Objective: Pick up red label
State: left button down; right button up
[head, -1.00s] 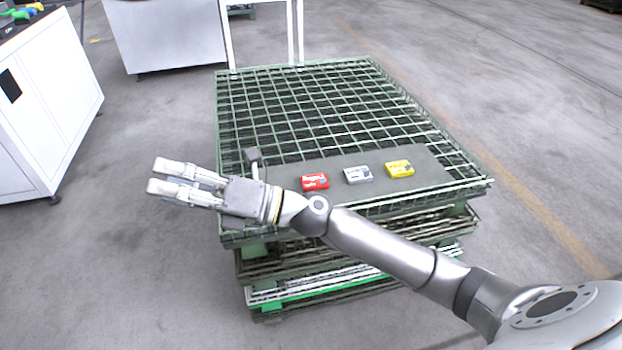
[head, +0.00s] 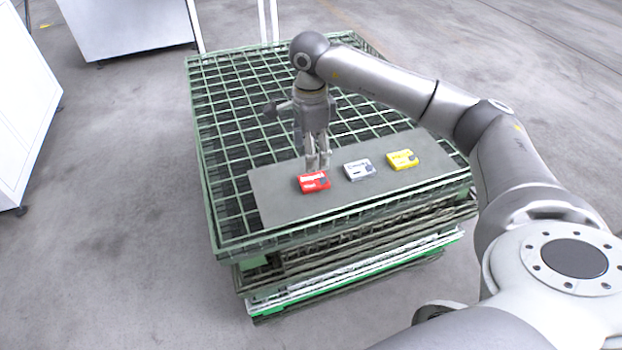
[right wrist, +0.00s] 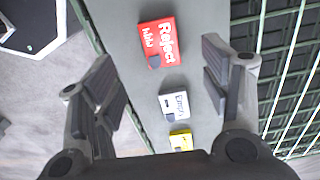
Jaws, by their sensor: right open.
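The red label (head: 313,182), a small red box, lies at the left of a row on a grey board. In the right wrist view the red label (right wrist: 160,45) reads "Reject" and lies beyond the fingertips, roughly between their lines. My right gripper (head: 318,166) points down just behind and above the red label in the head view. Its fingers are apart and empty in the right wrist view (right wrist: 158,80). Whether the fingertips touch the box cannot be told. My left gripper is not in view.
A white label box (head: 359,169) and a yellow one (head: 402,159) lie to the right of the red one. The grey board (head: 275,207) rests on a green wire-mesh pallet (head: 228,130) atop a stack. White cabinets stand at the left and back.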

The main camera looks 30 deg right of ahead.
aim_at(312, 180)
notch_tip(312, 180, down, 4)
jog(key=shift+r, duration=0.1)
notch_tip(312, 180, down, 4)
jog(key=shift+s+d+f+b, duration=0.1)
jog(key=shift+f+b, duration=0.1)
jog(key=shift+b, duration=0.15)
jog(key=shift+f, duration=0.35)
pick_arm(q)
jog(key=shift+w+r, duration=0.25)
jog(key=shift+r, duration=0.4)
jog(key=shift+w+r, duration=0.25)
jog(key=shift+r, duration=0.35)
pick_arm(e)
jog(key=c, duration=1)
